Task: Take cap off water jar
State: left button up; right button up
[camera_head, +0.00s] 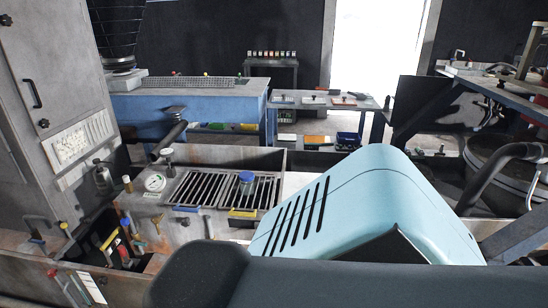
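A small jar with a blue cap (247,178) stands upright on the slotted metal grate (205,188) of the grey bench, near the middle of the view. The cap sits on top of the jar. The jar's body (246,189) is small and its detail is hard to make out. Neither of my grippers shows in the head view, and nothing is seen touching the jar.
A round dial gauge (155,183) and a knob stand left of the grate. Yellow-handled tools hang at the bench's left end. A large light-blue slotted housing (340,205) and a dark rounded shape (330,284) fill the near right. A grey cabinet (50,100) stands left.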

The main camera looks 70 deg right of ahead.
aim_at(247, 188)
jog(key=l+z, duration=0.15)
jog(key=z, duration=2)
jog(key=i+j+z, duration=0.1)
jog(key=j+z, duration=0.15)
jog(key=j, duration=0.35)
jog(key=j+z, duration=0.25)
jog(key=j, duration=0.4)
